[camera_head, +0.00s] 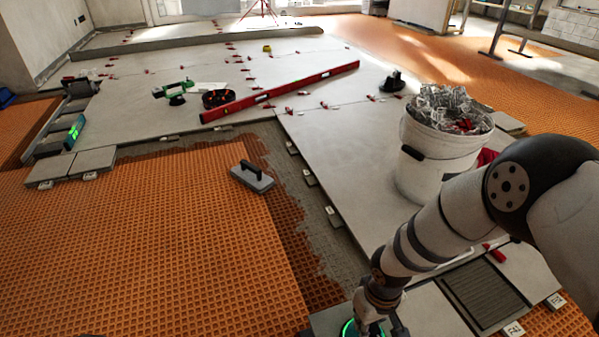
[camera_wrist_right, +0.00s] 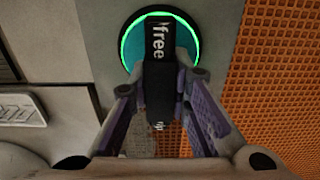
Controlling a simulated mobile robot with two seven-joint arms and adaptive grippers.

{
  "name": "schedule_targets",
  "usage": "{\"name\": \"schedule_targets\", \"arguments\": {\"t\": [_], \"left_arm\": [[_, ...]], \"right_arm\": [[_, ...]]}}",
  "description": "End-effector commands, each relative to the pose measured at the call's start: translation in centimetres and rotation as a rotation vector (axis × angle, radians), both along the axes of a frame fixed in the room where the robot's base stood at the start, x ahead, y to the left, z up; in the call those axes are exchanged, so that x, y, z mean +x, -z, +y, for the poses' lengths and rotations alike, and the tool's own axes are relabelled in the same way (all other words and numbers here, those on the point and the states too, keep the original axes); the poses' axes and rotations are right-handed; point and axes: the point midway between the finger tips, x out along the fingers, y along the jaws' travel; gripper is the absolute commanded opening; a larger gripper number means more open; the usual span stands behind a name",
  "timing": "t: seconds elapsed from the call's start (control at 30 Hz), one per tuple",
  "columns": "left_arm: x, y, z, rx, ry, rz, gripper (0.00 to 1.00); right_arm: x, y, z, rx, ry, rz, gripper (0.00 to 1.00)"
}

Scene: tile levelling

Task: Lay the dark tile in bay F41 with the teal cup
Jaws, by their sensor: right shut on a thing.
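My right gripper (camera_head: 372,314) is low at the bottom edge of the head view, shut on the black handle of the teal cup (camera_head: 348,329). In the right wrist view the gripper (camera_wrist_right: 160,95) grips the handle, marked "free", and the teal cup (camera_wrist_right: 128,50) shows a glowing green rim. The cup is against a grey tile (camera_wrist_right: 103,30), probably the dark tile (camera_head: 326,319); I cannot tell whether it is lifted. A dark ribbed square (camera_head: 485,292) lies among pale tiles at the lower right, near a tag (camera_head: 514,330) that seems to read F41. My left gripper is out of view.
A white bucket (camera_head: 436,160) of clips stands on the pale tiles beside my right arm. A grey trowel-like float (camera_head: 252,177) lies near the mortar strip. A red level (camera_head: 285,92) lies farther back. Orange matting (camera_head: 150,240) fills the left, mostly clear.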

Motion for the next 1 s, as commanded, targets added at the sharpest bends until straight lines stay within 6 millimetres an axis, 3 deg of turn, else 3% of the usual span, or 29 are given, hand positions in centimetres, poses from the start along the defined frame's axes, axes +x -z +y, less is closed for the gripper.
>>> {"name": "schedule_targets", "arguments": {"t": [0.17, 0.53, 1.0], "left_arm": [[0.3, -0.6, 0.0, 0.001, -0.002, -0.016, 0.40], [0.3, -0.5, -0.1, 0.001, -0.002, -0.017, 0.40], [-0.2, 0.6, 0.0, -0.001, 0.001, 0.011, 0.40]], "right_arm": [[0.2, -1.5, 0.0, 0.001, 0.000, -0.005, 0.00], [0.3, -1.5, -0.3, 0.000, 0.002, -0.003, 0.00], [2.8, -1.3, -6.9, 0.000, 0.003, -0.003, 0.00]]}}
